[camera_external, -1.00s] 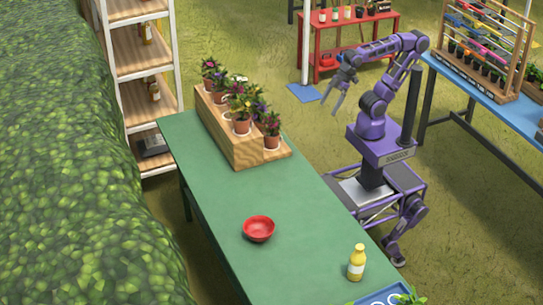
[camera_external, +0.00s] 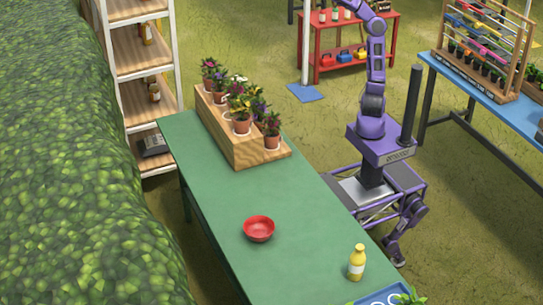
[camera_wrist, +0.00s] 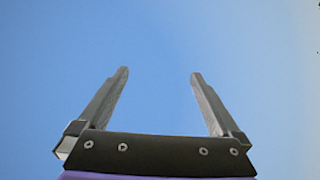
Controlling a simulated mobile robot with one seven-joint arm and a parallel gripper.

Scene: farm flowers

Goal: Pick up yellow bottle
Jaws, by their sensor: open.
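The yellow bottle (camera_external: 357,263) stands upright on the green table (camera_external: 305,215), near its front right edge. It has a pale label and a light cap. My gripper (camera_wrist: 158,75) shows in the wrist view with its two fingers wide apart and nothing between them, against plain blue sky. In the external view my arm points straight up and my gripper is out of the frame above, far from the bottle. The bottle does not show in the wrist view.
A red bowl (camera_external: 258,229) sits left of the bottle. A wooden stand (camera_external: 245,152) with several potted flowers is at the table's far end. A blue tray (camera_external: 372,299) with a plant is at the front edge. A blue table (camera_external: 500,105) stands at right.

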